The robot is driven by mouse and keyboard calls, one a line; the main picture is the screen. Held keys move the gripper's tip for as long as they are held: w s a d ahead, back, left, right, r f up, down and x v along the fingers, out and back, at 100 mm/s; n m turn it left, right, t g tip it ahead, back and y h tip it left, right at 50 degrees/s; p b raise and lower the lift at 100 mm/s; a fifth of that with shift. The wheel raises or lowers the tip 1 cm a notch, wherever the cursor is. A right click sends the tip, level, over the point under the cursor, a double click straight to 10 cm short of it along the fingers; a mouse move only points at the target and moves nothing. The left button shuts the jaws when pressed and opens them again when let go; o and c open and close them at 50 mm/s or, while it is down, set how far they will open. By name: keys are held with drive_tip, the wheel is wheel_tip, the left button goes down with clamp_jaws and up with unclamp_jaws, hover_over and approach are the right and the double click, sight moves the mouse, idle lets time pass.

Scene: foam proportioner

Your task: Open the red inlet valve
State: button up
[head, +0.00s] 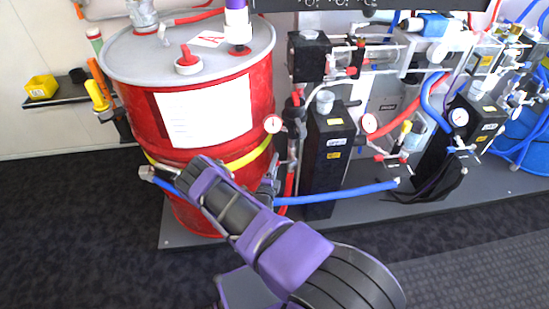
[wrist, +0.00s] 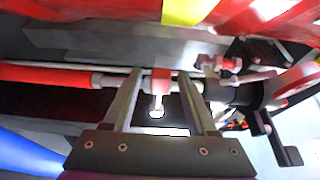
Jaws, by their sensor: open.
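In the wrist view, my gripper (wrist: 158,80) is open, its two fingers apart and pointing up the picture. A small red part with a pale stem (wrist: 159,82) shows between the fingers, in line with a horizontal pipe. It looks like the red valve, but I cannot tell for sure. No finger clearly touches it, and its depth relative to the fingertips is unclear. In the head view, my purple and black arm reaches toward the lower front of the red drum, and I cannot make out the fingertips there.
The red drum (head: 175,118) stands at the left. A blue hose (head: 335,194) runs low to the right of my arm. Black cabinets (head: 329,150) with gauges and pipes stand to the right. In the wrist view, a red pipe section (wrist: 45,76) is left and a black fitting (wrist: 238,93) right.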

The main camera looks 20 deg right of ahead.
drive_tip(key=shift+w+d, duration=0.25)
drive_tip(key=shift+w, duration=0.05)
drive_tip(key=shift+c, duration=0.3)
clamp_jaws()
idle(1.2)
